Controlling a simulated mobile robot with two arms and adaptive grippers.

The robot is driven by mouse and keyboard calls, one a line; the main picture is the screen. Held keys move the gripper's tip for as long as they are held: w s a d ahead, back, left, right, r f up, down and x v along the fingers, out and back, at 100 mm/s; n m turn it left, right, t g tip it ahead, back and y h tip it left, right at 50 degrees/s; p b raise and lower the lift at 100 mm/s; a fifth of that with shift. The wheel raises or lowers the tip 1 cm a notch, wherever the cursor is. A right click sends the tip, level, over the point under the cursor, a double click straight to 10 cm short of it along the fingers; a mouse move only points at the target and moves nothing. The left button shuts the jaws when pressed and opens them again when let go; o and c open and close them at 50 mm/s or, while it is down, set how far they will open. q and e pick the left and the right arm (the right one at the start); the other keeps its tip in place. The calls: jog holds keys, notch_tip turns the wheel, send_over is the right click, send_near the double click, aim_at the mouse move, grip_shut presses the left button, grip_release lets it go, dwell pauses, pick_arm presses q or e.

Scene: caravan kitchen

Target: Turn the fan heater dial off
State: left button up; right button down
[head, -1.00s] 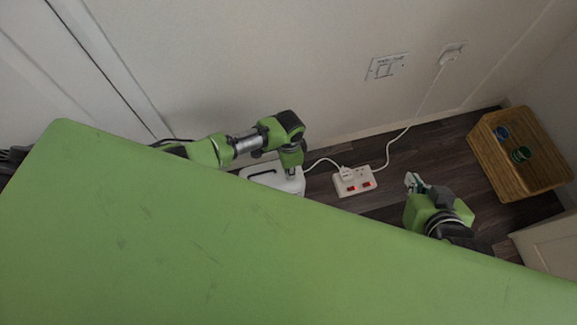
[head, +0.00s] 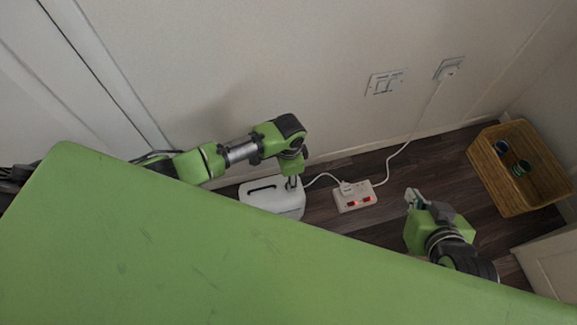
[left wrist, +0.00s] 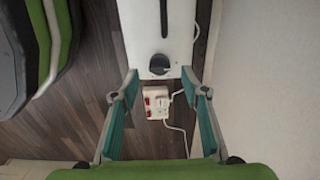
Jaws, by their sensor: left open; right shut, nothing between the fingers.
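The white fan heater (head: 262,196) stands on the dark floor by the wall, with a dark handle slot on top. In the left wrist view the heater (left wrist: 180,28) is at the top, and its black dial (left wrist: 159,64) faces up near the end closest to my fingers. My left gripper (left wrist: 161,95) is open, its fingers apart on either side below the dial and not touching it. In the head view my left gripper (head: 292,183) is over the heater's right end, partly hidden. My right gripper (head: 415,197) is shut and empty, right of the power strip.
A white power strip (head: 355,196) with red switches lies right of the heater; it also shows between my left fingers (left wrist: 157,102). Its cord runs to a wall socket (head: 449,68). A wooden crate (head: 507,190) stands at the right. A green surface (head: 150,240) hides the foreground.

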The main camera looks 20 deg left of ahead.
pick_arm(q)
notch_tip(320, 180, up, 7)
dwell(0.3)
dwell(0.5)
